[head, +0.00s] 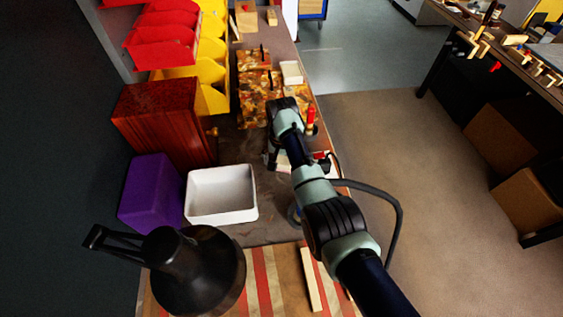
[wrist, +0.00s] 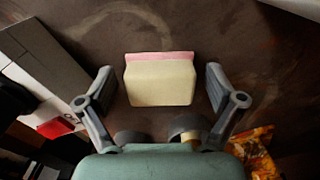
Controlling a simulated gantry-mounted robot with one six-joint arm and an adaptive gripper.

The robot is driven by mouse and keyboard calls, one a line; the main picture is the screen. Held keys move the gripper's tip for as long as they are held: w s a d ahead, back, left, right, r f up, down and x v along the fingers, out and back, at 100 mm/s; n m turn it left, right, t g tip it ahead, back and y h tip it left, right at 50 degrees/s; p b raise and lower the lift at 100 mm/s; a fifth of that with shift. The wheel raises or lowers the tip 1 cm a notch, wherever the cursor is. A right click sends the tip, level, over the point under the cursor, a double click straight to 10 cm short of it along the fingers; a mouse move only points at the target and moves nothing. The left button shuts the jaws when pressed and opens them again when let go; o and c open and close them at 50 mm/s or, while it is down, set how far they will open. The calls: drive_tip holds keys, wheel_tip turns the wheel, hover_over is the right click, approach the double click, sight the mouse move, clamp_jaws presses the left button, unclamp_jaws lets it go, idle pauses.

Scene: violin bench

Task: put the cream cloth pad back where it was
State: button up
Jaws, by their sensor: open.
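The cream cloth pad (wrist: 160,84) lies on the dark, stained bench top in the wrist view, with a pink strip along its far edge. My gripper (wrist: 158,78) is open, with one finger on each side of the pad and a visible gap to it on both sides. Whether the fingertips are down at the pad's height or above it, I cannot tell. In the head view my gripper (head: 274,160) is low over the bench, and my arm largely hides what is below it.
Patterned blocks (head: 258,95) lie farther back. A grey object (wrist: 45,60) with a red part is close left in the wrist view.

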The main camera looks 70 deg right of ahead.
sight(282, 161)
wheel_tip(282, 161, up, 8)
drive_tip(key=p, duration=0.3)
